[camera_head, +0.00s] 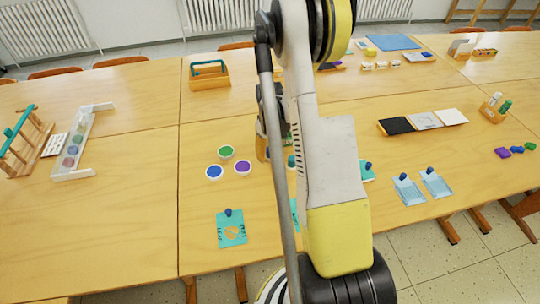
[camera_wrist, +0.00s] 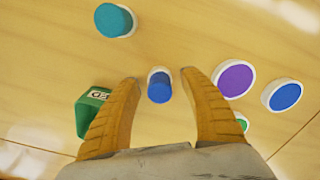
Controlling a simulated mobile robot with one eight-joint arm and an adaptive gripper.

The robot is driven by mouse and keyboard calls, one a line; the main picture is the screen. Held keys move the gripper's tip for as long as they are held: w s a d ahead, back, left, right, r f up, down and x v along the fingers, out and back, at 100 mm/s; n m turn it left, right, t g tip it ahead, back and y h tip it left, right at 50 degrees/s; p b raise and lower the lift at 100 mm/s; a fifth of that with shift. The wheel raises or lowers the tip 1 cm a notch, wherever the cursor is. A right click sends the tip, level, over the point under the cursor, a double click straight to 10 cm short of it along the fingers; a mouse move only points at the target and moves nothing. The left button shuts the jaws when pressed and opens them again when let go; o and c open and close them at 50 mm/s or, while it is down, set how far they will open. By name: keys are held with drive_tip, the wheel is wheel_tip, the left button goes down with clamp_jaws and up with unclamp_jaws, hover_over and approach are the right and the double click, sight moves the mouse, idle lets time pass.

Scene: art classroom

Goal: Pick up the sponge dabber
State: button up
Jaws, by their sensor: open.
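A small upright cylinder with a blue top and a pale side, which looks like the sponge dabber (camera_wrist: 159,90), stands on the table between my fingers in the wrist view. My gripper (camera_wrist: 159,77) is open, with one orange finger on each side of it and a gap to both. A similar teal-topped cylinder (camera_wrist: 113,20) stands farther up in that view. In the head view, my arm hides most of the area around my gripper (camera_head: 262,140), and the blue cylinder is not clearly seen there.
A green box (camera_wrist: 90,112) stands close by my left finger. Purple (camera_wrist: 235,79) and blue (camera_wrist: 284,95) round pots are at the right. In the head view, a green pot (camera_head: 226,152) joins them, and a teal card (camera_head: 231,231) lies nearer the front edge.

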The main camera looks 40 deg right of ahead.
sight(270, 148)
drive_tip(key=c, duration=1.1)
drive_tip(key=shift+r, duration=0.1)
wheel_tip(270, 148, up, 4)
drive_tip(key=shift+r+p, duration=0.2)
drive_tip(key=shift+p, duration=1)
drive_tip(key=s+d+r+p, duration=0.1)
drive_tip(key=s+d+r, duration=0.1)
drive_tip(key=d, duration=0.1)
drive_tip(key=s+d+r+p, duration=0.1)
drive_tip(key=s+d+r, duration=0.1)
drive_tip(key=s+d, duration=0.1)
drive_tip(key=s+d+r+p, duration=0.1)
drive_tip(key=s+d+r, duration=0.1)
drive_tip(key=shift+s+d+r, duration=0.2)
drive_tip(key=shift+s+d, duration=0.15)
drive_tip(key=shift+d, duration=0.05)
